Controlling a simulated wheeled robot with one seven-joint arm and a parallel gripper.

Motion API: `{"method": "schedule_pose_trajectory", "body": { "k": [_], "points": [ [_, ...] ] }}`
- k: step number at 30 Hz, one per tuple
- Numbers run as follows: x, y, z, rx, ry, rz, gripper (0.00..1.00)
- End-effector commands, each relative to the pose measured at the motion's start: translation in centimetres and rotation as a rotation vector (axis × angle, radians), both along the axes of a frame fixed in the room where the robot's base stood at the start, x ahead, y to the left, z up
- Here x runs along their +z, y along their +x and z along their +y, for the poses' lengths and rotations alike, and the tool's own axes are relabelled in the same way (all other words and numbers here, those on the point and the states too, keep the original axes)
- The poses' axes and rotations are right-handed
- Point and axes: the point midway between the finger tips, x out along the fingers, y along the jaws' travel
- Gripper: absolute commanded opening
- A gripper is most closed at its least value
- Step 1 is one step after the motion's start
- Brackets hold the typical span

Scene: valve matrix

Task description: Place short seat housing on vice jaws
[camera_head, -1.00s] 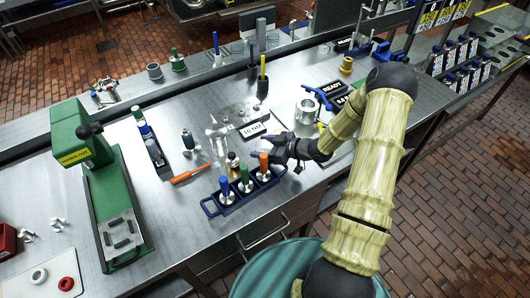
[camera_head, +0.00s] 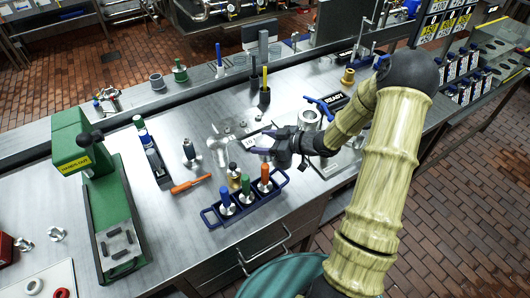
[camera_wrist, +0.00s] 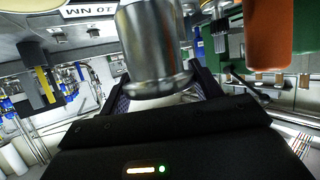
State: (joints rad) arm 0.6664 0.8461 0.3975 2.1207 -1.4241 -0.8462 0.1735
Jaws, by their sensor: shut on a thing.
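My gripper (camera_head: 258,142) is over the middle of the steel bench, just behind the blue tool rack. In the wrist view a shiny silver cylinder with a rounded lower rim (camera_wrist: 152,45), which looks like the short seat housing, sits between the two dark fingers. My gripper is shut on it. I cannot clearly pick out the vice jaws; an upright silvery fixture (camera_head: 219,150) stands left of my gripper.
The blue rack (camera_head: 211,215) holds blue, green and orange handled tools close in front of my gripper. An orange screwdriver (camera_head: 190,184) lies left. A green press (camera_head: 75,140) stands at far left. A silver cylinder (camera_head: 309,117) stands right.

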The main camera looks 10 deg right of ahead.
Motion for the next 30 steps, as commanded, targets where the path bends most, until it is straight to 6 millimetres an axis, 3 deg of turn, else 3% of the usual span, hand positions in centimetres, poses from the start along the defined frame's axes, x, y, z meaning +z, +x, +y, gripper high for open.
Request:
{"method": "schedule_pose_trajectory", "body": {
  "k": [6,25,30],
  "points": [
    [2.2,0.0,0.0,0.001,0.000,-0.002,0.31],
    [2.4,0.0,0.0,0.000,0.001,-0.001,0.31],
    [3.6,0.0,0.0,-0.001,0.000,-0.002,0.31]
  ]
}}
